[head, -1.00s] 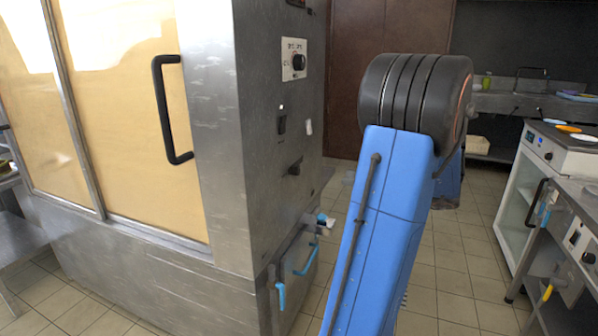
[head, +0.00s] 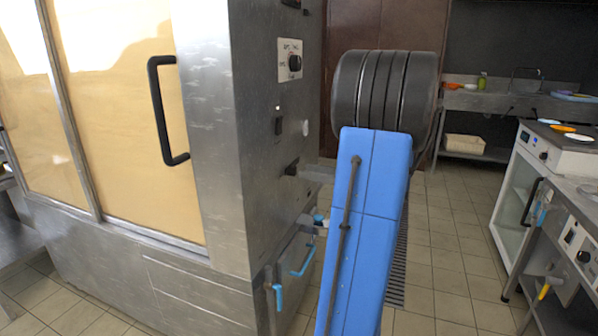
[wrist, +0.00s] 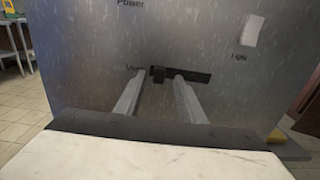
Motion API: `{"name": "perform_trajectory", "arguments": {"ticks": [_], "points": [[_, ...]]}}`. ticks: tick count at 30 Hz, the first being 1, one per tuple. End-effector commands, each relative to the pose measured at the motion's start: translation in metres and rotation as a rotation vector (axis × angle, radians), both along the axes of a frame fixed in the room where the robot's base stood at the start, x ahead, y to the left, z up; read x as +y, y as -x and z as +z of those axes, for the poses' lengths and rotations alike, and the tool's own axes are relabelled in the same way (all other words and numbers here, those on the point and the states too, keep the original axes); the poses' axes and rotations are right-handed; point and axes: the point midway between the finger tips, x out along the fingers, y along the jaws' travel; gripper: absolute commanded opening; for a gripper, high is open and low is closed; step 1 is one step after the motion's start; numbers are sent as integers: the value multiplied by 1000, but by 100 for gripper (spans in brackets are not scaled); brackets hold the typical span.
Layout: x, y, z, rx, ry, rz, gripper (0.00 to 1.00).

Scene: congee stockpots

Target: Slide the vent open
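The vent control is a small black knob (wrist: 158,74) in a dark horizontal slot (wrist: 198,77) on the steel cabinet's side panel. The knob is at the slot's left part, with bare slot to its right. The knob also shows in the head view (head: 291,168). My gripper (wrist: 160,77) is open, with one pale finger on each side of the knob and small gaps visible beside it. Whether the fingertips reach past the knob's face I cannot tell. In the head view my arm hides most of the gripper.
A white light switch (wrist: 253,31) is up and right of the slot. Blue-handled valves (head: 303,258) are low on the cabinet. A counter with a glass-door unit (head: 513,195) stands right. Tiled floor between is clear.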

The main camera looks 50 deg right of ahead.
Motion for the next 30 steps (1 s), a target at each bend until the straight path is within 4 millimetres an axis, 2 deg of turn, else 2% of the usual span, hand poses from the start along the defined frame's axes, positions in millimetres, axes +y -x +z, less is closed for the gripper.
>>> {"name": "perform_trajectory", "arguments": {"ticks": [3,9,22,23,27,30], "points": [[8,-16,0,0,0,4,36],[15,-35,0,1,0,3,36],[18,-42,0,0,-1,1,36],[18,-42,0,0,-1,1,34],[18,-42,0,0,-1,1,0],[18,-42,0,0,-1,1,0]]}}
